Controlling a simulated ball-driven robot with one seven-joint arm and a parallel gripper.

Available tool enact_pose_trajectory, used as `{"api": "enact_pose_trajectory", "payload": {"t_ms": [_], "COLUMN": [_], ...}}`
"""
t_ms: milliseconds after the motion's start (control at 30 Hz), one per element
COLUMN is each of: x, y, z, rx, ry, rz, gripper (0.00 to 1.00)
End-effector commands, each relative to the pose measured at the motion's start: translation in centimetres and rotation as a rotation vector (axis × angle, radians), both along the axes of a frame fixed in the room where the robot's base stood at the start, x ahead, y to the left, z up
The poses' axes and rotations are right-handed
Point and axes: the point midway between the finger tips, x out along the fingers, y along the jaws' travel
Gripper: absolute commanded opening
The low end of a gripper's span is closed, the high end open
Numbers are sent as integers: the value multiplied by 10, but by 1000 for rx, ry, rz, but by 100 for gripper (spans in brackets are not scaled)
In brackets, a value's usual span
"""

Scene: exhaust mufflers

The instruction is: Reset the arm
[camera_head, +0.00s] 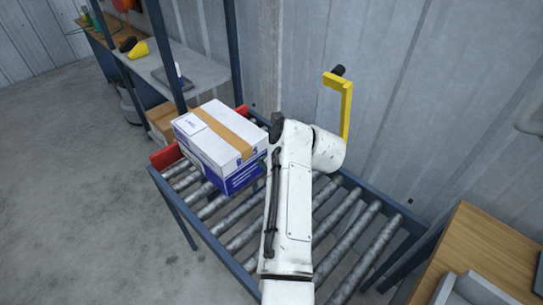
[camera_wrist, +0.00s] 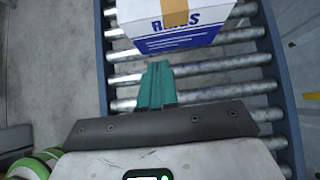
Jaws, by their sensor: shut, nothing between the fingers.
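My gripper (camera_wrist: 157,72) shows in the wrist view with its teal fingers together and nothing between them. It is over the roller conveyor (camera_wrist: 105,80), and its fingertips appear just short of the box. In the head view my white arm (camera_head: 290,200) reaches out over the conveyor (camera_head: 225,232). My gripper is not visible there.
A white and blue box (camera_head: 216,142) with brown tape sits on the conveyor's far left end, by a red end stop (camera_head: 166,156). It also shows in the wrist view (camera_wrist: 180,25). A yellow bracket (camera_head: 346,105) stands behind my arm. A wooden table (camera_head: 478,245) is at right.

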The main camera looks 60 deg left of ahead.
Motion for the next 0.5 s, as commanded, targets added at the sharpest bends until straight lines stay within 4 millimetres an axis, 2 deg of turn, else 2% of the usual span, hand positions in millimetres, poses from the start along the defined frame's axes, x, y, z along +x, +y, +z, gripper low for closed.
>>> {"api": "enact_pose_trajectory", "payload": {"t_ms": [200,500], "x": [3,4], "y": [-15,-19], "z": [15,19], "rx": [1,0], "ry": [2,1], "rz": [-1,0], "gripper": [0,0]}}
